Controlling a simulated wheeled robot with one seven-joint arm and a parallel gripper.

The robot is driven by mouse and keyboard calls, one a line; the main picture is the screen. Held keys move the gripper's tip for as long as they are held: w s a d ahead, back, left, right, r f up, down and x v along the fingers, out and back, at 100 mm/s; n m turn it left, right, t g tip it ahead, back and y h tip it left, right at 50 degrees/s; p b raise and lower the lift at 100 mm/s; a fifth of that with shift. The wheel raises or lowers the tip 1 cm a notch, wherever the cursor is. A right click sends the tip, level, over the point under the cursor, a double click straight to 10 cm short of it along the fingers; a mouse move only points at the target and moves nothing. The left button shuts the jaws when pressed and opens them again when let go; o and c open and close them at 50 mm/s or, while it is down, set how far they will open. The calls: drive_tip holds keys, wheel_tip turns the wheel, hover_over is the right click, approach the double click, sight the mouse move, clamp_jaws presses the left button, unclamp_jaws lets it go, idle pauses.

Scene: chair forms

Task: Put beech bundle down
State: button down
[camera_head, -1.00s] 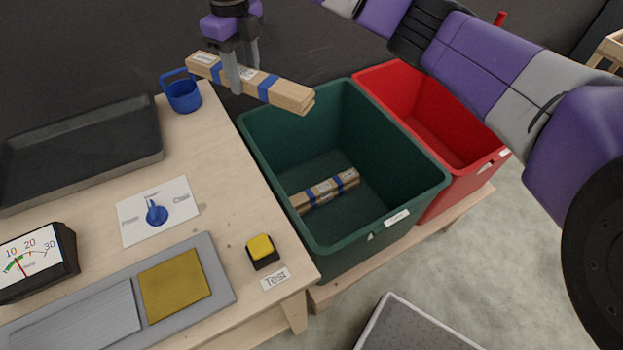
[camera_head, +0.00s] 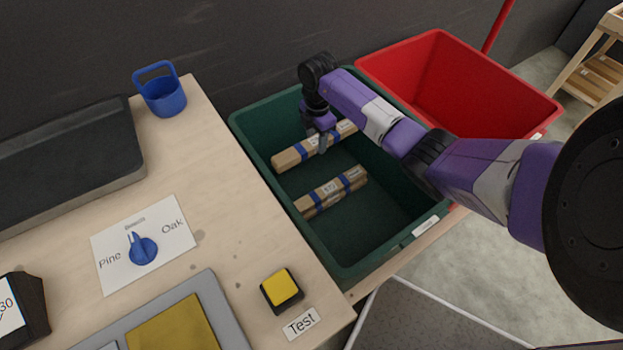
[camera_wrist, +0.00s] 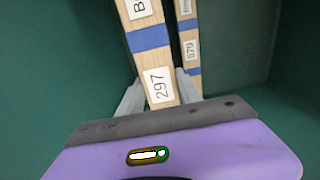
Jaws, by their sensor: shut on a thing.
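The beech bundle (camera_head: 300,151) is a pale wooden bundle with blue bands. My gripper (camera_head: 322,142) is shut on it, inside the green bin (camera_head: 260,122). In the wrist view the bundle (camera_wrist: 147,38) runs between my gripper's fingers (camera_wrist: 160,92), with a label reading 297. A second banded bundle (camera_head: 332,192) lies on the bin floor, nearer the front; it also shows in the wrist view (camera_wrist: 187,45). The held bundle lies roughly parallel to it, close to the back wall. I cannot tell whether it touches the floor.
A red bin (camera_head: 450,85) stands right of the green one. The green bin's front floor is clear.

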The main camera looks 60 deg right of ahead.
sight(316, 182)
wheel_tip(316, 182, down, 20)
drive_tip(key=b, duration=0.8)
drive_tip(key=shift+r, duration=0.1)
drive_tip(key=c, duration=0.8)
unclamp_jaws()
drive_tip(key=shift+f, duration=0.2)
wheel_tip(316, 182, up, 12)
drive_tip(key=p, duration=0.5)
drive_tip(key=shift+r+p, duration=0.15)
drive_tip(key=shift+p, duration=0.25)
